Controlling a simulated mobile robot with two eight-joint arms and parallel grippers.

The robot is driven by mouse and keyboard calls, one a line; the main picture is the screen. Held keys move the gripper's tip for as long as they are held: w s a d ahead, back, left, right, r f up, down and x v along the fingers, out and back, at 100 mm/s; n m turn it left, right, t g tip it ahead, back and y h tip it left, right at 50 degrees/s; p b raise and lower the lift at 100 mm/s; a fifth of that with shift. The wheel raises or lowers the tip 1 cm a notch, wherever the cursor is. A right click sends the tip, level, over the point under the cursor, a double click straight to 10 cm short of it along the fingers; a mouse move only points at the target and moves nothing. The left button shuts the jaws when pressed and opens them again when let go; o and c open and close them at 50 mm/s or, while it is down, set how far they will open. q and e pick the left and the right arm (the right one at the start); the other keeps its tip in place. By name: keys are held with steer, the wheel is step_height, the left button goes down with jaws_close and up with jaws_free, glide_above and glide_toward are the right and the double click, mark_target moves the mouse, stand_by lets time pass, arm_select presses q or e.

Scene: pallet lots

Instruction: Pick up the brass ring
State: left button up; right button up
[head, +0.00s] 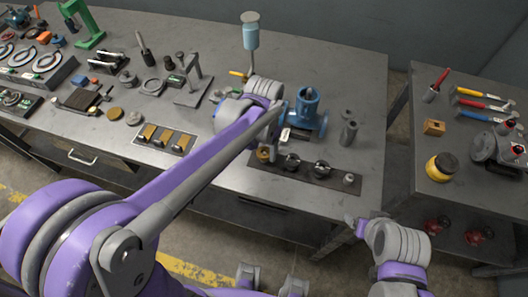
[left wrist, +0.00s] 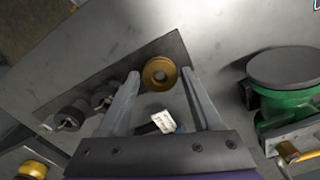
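The brass ring (head: 263,154) lies at the left end of a dark plate near the bench's front edge. In the left wrist view the brass ring (left wrist: 148,73) lies between my left fingertips, with a narrow gap showing on each side. My left gripper (head: 269,146) is open, pointing down over the ring; it also shows in the left wrist view (left wrist: 161,75). Whether the fingertips are level with the ring is unclear. My right gripper (head: 358,226) is off the bench's front right, small and partly turned away, so its opening cannot be told.
The dark plate (head: 318,176) also bears black round parts (head: 292,161) and a grey piece (head: 348,180). A blue valve-like body (head: 306,106) stands close behind. A brass-block tray (head: 140,142) lies to the left. A second bench (head: 456,203) with tools stands at the right.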

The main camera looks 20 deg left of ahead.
arm_select(q)
jaws_close()
steer(key=shift+r, duration=0.15)
